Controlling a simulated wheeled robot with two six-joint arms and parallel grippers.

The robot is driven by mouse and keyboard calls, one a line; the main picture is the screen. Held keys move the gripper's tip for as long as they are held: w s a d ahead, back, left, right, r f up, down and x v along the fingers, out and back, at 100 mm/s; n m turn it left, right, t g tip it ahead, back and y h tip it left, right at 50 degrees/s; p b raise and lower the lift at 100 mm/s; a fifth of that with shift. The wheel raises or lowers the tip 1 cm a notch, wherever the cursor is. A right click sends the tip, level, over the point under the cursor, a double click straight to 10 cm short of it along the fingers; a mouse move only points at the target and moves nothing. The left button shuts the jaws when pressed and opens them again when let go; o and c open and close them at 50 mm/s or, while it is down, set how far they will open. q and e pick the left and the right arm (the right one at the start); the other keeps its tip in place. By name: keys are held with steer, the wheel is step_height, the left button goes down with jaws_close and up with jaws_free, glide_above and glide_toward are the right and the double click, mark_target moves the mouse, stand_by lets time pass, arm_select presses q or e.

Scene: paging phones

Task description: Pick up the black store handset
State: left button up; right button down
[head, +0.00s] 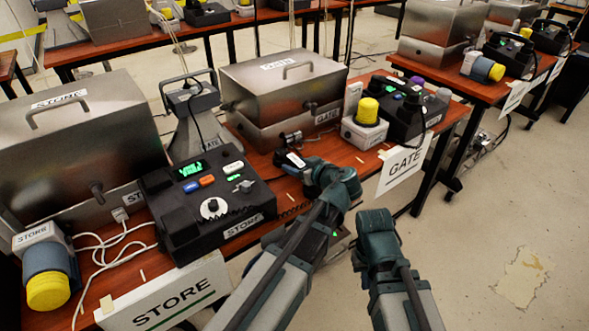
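The black store desk set (165,212), with a green display, coloured buttons and a dial, sits on the near left table behind a STORE sign. I see no handset lying on it. Behind it a grey stand (192,135) carries a dark bar-like piece (187,77) with a thin black cord; I cannot tell whether this is the store handset. My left gripper (288,150) is over the table, right of the desk set and apart from it; small dark parts at its tip are unclear. My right gripper (376,218) is past the table's front edge, its fingers hidden.
Metal STORE (80,140) and GATE (285,85) cases stand along the table. A yellow-topped beacon (367,111) and the black gate phone (403,122) are at right. A yellow-capped lamp (47,290) and white cable lie at left. Open floor is at right.

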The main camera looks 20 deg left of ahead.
mark_target(296, 161)
arm_select(q)
jaws_close()
stand_by(0.3)
step_height(296, 161, up, 10)
steer(key=p, duration=1)
